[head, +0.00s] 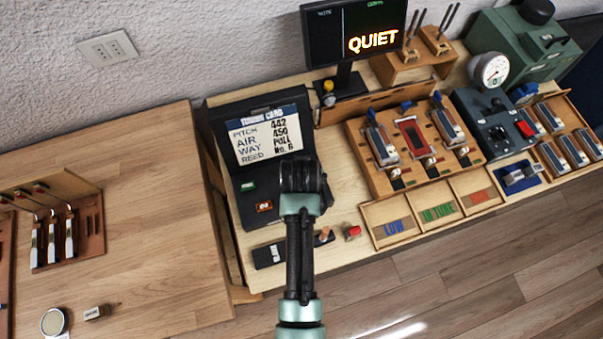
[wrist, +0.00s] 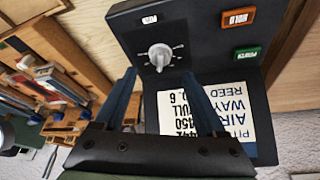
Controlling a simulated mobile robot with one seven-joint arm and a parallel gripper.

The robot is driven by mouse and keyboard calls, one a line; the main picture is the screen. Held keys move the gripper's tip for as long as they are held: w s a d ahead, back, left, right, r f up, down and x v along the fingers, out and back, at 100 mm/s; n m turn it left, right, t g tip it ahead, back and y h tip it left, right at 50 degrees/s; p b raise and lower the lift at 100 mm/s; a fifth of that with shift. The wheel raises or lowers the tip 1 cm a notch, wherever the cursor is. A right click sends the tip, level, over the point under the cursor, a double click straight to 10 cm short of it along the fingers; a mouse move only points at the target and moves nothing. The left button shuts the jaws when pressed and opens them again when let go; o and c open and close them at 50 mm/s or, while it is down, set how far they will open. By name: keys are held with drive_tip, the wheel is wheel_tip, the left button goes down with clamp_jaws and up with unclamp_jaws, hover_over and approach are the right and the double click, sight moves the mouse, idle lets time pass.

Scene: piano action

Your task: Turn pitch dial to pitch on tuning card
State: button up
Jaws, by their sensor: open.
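The tuning card (head: 268,133) on the dark console reads pitch 442, air 450, way pull, reed No. 6. It appears upside down in the wrist view (wrist: 178,118). The pitch dial, a pale round knob (wrist: 160,56) with a printed scale around it, sits on the console face (wrist: 200,62). Its scale numbers and setting are too small to read. My gripper (wrist: 160,74) is open and empty, its two fingers pointing at the dial from either side, apparently short of it. In the head view my gripper (head: 301,176) hides the dial.
The console has a green button (head: 248,185) and an orange button (head: 264,206). A monitor (head: 355,35) behind shows QUIET. Reed blocks on a wooden stand (head: 385,185) and sorting trays (head: 392,232) lie to the right. The left table (head: 150,190) is mostly clear.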

drive_tip(key=v, duration=0.8)
drive_tip(key=shift+b, duration=0.3)
drive_tip(key=shift+w, duration=0.15)
